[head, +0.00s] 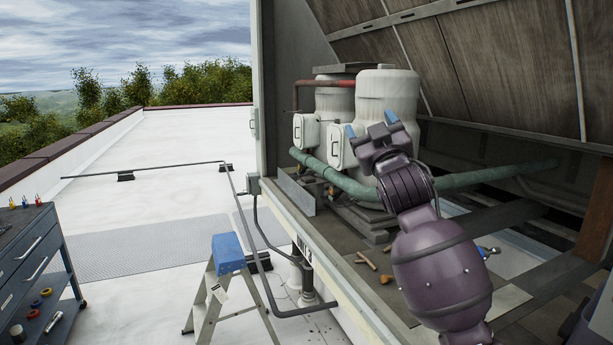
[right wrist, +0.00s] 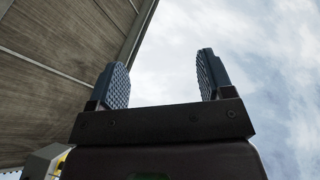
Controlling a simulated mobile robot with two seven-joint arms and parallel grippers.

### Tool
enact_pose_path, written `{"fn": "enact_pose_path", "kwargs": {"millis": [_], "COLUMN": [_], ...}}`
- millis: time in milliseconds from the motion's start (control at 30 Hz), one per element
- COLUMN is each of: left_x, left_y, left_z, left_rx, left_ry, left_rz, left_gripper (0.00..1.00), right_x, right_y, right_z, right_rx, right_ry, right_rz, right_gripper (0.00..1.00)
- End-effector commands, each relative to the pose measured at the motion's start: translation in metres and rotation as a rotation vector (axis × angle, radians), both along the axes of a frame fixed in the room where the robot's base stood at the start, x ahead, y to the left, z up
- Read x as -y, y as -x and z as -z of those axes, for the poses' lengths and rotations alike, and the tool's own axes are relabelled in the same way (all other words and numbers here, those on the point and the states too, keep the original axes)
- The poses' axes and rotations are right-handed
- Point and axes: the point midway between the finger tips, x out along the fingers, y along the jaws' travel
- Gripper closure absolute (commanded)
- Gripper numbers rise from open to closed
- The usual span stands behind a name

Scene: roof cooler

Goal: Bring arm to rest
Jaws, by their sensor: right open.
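My right gripper (head: 371,127) is raised in front of the white compressor tanks in the head view, with its blue-tipped fingers pointing up. In the right wrist view its two fingers (right wrist: 162,82) stand wide apart with nothing between them but sky. The gripper is open and empty. My purple right arm (head: 440,268) rises from the lower right over the cooler's floor and hides part of the green pipe and the floor behind it. My left gripper is not in view.
White tanks (head: 387,95), a green pipe (head: 480,177) and a red pipe (head: 317,83) fill the open cooler housing. The wooden panel (head: 490,70) slopes overhead. A stepladder (head: 228,285) and a tool cart (head: 30,262) stand at left. The white roof (head: 190,135) beyond is mostly clear.

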Motion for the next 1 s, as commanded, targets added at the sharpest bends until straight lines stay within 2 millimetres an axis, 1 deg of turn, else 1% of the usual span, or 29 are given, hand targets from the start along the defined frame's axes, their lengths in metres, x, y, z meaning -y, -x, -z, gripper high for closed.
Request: {"fn": "enact_pose_path", "kwargs": {"millis": [33,67,100,267,300,367,400,467,500,567,600,667,700,767,800,867,900,967,1000], "left_x": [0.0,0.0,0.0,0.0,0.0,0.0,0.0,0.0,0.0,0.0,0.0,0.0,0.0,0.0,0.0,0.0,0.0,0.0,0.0], "left_y": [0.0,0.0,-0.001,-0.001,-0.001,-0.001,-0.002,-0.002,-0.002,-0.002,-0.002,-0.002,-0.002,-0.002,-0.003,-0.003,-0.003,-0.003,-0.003], "left_z": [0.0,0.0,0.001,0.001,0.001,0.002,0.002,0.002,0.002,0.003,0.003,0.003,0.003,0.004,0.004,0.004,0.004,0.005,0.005], "left_rx": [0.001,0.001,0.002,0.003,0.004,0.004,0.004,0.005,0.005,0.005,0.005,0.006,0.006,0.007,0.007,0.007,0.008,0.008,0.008], "left_ry": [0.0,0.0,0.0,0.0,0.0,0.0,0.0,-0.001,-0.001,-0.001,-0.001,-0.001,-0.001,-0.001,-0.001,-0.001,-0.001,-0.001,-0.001], "left_rz": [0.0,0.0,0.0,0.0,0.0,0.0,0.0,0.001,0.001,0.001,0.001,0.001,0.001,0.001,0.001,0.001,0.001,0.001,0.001], "left_gripper": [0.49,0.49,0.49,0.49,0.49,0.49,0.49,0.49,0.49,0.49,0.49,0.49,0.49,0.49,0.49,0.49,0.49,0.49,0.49], "right_x": [0.006,0.009,0.013,0.03,0.035,0.041,0.046,0.053,0.057,0.064,0.069,0.075,0.08,0.087,0.091,0.098,0.102,0.108,0.113], "right_y": [0.002,0.004,0.007,0.025,0.03,0.04,0.047,0.058,0.067,0.08,0.089,0.104,0.115,0.132,0.144,0.163,0.176,0.197,0.211], "right_z": [0.031,0.046,0.065,0.143,0.162,0.19,0.209,0.236,0.255,0.282,0.3,0.326,0.344,0.37,0.387,0.412,0.428,0.452,0.467], "right_rx": [-0.032,-0.048,-0.069,-0.158,-0.18,-0.216,-0.241,-0.28,-0.308,-0.348,-0.377,-0.422,-0.452,-0.499,-0.531,-0.58,-0.611,-0.659,-0.692], "right_ry": [-0.006,-0.01,-0.016,-0.046,-0.056,-0.072,-0.083,-0.1,-0.112,-0.131,-0.143,-0.158,-0.169,-0.184,-0.193,-0.203,-0.21,-0.217,-0.221], "right_rz": [-0.009,-0.015,-0.022,-0.044,-0.048,-0.053,-0.054,-0.055,-0.055,-0.052,-0.049,-0.041,-0.035,-0.025,-0.016,-0.001,0.01,0.029,0.043], "right_gripper": [0.26,0.26,0.26,0.26,0.26,0.26,0.26,0.26,0.26,0.26,0.26,0.26,0.26,0.26,0.26,0.26,0.26,0.26,0.26]}}
